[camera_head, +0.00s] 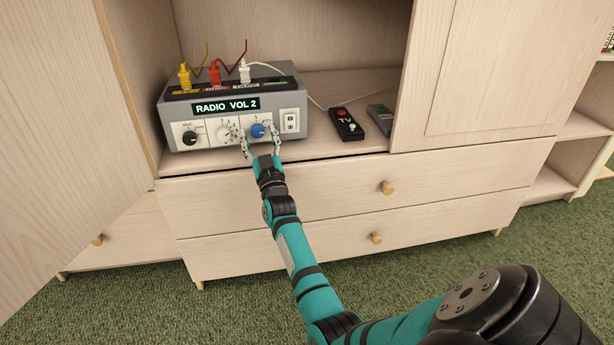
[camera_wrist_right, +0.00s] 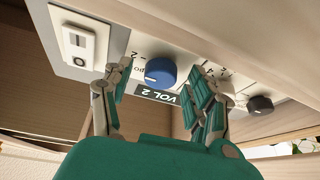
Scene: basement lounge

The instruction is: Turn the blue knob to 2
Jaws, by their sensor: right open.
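The blue knob (camera_head: 257,130) is on the front of a grey box, right of a white knob (camera_head: 224,134) and a black knob (camera_head: 190,138). The box's display (camera_head: 225,106) reads "RADIO VOL 2". My right gripper (camera_head: 261,138) is open in front of the panel, one finger on each side of the blue knob. In the right wrist view, the blue knob (camera_wrist_right: 161,72) shows between the spread fingers (camera_wrist_right: 160,80), with visible gaps and a white mark on its rim. The white knob is partly hidden by a finger there. My left gripper is out of view.
A white rocker switch (camera_head: 290,121) is right of the blue knob. Yellow, red and white plugs (camera_head: 214,72) stand on top of the box. An open cabinet door (camera_head: 70,120) is at left.

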